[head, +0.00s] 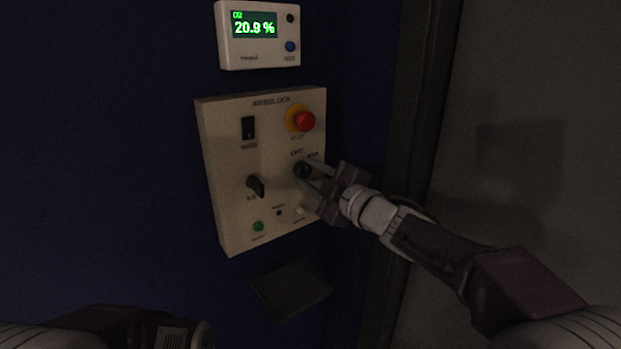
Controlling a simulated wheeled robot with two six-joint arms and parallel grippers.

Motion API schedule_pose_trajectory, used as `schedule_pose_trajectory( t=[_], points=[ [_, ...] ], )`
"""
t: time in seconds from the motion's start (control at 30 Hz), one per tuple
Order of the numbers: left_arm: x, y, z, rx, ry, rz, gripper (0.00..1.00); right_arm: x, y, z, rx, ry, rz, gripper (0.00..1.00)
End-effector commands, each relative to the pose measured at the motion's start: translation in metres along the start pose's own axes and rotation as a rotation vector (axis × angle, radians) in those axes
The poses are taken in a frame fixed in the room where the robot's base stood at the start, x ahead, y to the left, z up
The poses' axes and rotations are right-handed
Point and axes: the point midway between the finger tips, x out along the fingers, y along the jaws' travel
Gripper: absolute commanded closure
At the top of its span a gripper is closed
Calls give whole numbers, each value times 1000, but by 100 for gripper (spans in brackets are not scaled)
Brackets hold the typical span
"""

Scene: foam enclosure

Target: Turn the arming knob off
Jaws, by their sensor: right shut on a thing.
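The arming knob (301,169) is a dark knob on the right side of a beige control panel (228,222), under a small label that seems to read OFF and another word. My right gripper (304,172) reaches in from the right and is shut on the knob, one finger above and one below it. The fingers partly hide the knob, so I cannot tell which way it points. My left arm shows only in part at the bottom left; its gripper is not visible.
The panel also bears a red stop button (304,121) on a yellow base, a black rocker switch (248,127), a second black knob (256,186) and a green button (258,226). A display (254,26) reading 20.9 % hangs above. A dark plate (291,289) sits below.

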Motion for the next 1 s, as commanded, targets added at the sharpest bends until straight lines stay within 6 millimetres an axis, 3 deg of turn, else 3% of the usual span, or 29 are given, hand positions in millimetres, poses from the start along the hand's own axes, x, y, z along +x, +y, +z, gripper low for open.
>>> schedule_pose_trajectory(
  t=[0.57,0.6,0.67,1.0],
  points=[
    [2,0,0,0,0,0,64,0,0,0,-35,0,-1,100],
    [2,0,0,0,0,0,64,0,0,0,-35,0,-1,64],
    [2,0,0,0,0,0,64,0,0,0,-34,0,-1,47],
    [1,0,0,0,0,0,64,-2,0,0,-34,0,0,45]
  ],
)
